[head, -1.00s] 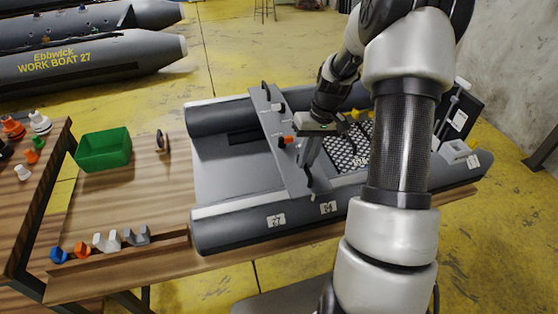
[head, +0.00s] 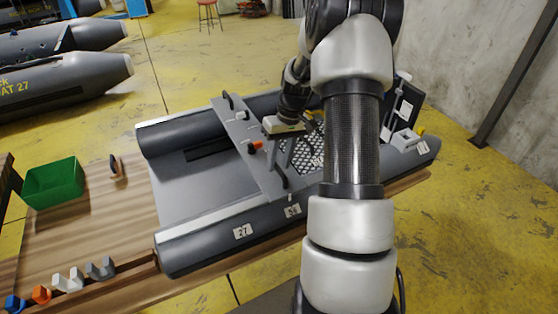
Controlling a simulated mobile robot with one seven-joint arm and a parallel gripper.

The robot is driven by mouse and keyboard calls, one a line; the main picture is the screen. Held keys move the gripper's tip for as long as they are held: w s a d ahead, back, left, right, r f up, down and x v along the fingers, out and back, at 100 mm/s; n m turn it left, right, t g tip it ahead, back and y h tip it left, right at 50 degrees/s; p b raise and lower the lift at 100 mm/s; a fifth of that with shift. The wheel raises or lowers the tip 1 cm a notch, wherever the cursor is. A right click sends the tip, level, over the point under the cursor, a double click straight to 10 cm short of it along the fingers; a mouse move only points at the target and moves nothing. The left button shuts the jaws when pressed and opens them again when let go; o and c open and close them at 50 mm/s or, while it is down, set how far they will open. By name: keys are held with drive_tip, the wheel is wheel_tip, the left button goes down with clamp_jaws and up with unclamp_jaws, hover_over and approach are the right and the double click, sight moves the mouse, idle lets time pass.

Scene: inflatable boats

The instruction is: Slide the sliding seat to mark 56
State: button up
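The sliding seat (head: 240,130) is a grey board laid across both tubes of the grey inflatable boat (head: 190,252). An orange knob (head: 255,146) and a pale fitting (head: 242,115) sit on its top. On the near tube is a plate reading 27 (head: 242,231). A smaller plate, seemingly 56 (head: 292,210), is to its right. The seat's near end lies between these plates, close to the right one. My gripper (head: 287,155) is low at the seat's right side, by the orange knob. Its fingers are small and partly hidden, so contact and opening cannot be made out.
A green bin (head: 54,184) and a small upright disc (head: 116,166) stand on the wooden table (head: 110,220) at left. Several coloured clips (head: 68,280) line its front edge.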

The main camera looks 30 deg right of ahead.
drive_tip(key=d+r+p, duration=0.2)
drive_tip(key=d+r, duration=0.1)
drive_tip(key=r, duration=1.4)
drive_tip(key=shift+d, duration=0.2)
